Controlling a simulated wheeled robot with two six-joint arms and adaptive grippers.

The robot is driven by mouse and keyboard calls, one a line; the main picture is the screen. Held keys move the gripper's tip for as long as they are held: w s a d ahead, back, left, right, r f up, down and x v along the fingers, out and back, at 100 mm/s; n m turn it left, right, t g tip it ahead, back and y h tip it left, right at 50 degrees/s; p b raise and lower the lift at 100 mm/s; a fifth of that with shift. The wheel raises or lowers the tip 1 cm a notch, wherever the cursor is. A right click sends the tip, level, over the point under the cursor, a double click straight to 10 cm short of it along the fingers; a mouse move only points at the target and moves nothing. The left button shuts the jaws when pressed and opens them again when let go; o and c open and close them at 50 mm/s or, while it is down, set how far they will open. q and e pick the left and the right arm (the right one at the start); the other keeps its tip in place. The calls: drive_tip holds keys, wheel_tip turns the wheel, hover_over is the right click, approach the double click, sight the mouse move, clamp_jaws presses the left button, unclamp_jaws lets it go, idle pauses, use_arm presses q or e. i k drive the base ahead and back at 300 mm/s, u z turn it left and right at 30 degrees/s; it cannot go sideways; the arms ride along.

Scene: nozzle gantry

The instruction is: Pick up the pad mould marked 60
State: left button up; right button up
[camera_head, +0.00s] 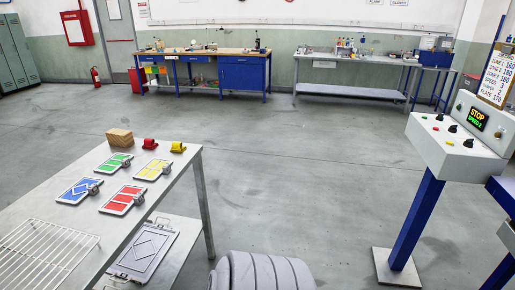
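Several flat plates with silver rims and small metal fittings lie on the near left table: green (114,163), yellow (153,170), blue (79,190) and red (121,200). A grey plate (146,250) with a diamond outline lies lower down, below the tabletop. I cannot read the number 60 on any of them, so I cannot tell which is the pad mould marked 60. Neither of my grippers is in view.
The metal table (180,184) also holds a wooden block (119,137), red (149,144) and yellow (178,147) pieces, and a wire rack (45,252). A control console (455,150) stands at right. Workbenches line the back. The middle floor is clear.

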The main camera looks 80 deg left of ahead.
sight(75, 194)
drive_tip(key=u, duration=3.3)
drive_tip(key=i, duration=0.65)
drive_tip(key=u, duration=0.65)
